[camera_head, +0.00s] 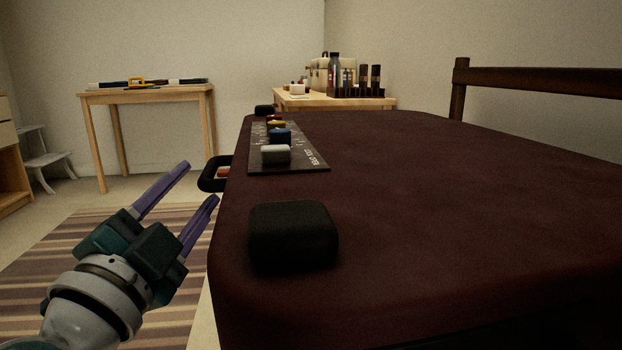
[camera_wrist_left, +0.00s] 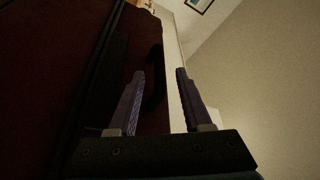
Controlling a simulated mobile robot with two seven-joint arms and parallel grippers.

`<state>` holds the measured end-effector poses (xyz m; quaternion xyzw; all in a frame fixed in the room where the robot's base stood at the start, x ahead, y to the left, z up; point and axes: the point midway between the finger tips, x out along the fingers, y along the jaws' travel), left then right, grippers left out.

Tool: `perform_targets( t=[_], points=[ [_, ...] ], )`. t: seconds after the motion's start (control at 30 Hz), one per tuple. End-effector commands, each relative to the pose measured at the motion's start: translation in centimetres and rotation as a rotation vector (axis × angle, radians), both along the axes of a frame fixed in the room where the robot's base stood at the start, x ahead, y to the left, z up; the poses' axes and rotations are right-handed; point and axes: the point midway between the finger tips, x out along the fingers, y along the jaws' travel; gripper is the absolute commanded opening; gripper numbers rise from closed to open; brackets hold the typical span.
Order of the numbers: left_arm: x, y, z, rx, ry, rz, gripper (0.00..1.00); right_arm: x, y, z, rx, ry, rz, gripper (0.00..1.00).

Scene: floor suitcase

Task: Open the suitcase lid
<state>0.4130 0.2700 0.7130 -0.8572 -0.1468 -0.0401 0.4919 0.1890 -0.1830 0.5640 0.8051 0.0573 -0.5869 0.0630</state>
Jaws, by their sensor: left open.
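The suitcase (camera_head: 450,190) is a large dark red body with rounded edges, filling the middle and right of the head view. It looks shut; no gap at a lid shows. A black handle (camera_head: 203,176) sticks out from its left side. My left gripper (camera_head: 201,183) is open and empty, its purple fingers beside the suitcase's left side near the handle. In the left wrist view the fingers (camera_wrist_left: 160,75) are apart, with the dark suitcase side (camera_wrist_left: 40,80) to the left and a dark curved part, probably the handle, behind them. My right gripper is not in view.
A black block (camera_head: 293,235) and a dark panel (camera_head: 312,158) with several coloured knobs sit on the suitcase top near its left edge. A striped rug (camera_head: 60,260) lies left. Wooden tables (camera_head: 150,95) and a dark wooden chair or bed frame (camera_head: 540,80) stand behind.

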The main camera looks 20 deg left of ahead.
Motion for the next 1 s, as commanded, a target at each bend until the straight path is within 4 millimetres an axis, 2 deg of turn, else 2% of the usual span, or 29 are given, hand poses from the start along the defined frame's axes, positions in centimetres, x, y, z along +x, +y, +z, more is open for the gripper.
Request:
perform_targets(
  t=[0.1, 0.3, 0.63, 1.0],
  points=[
    [2.2, 0.5, 0.4, -0.001, -0.004, 0.001, 0.5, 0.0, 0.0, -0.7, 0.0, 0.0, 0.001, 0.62],
    [4.2, 0.9, 0.8, 0.0, 0.0, 0.0, 0.5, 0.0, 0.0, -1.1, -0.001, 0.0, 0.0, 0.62],
    [4.5, 1.0, 1.0, 0.0, 0.001, -0.001, 0.5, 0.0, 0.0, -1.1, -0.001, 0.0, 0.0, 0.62],
    [4.5, 1.0, 1.0, 0.0, 0.001, -0.001, 0.08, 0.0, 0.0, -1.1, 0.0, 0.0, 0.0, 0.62]
  ],
)
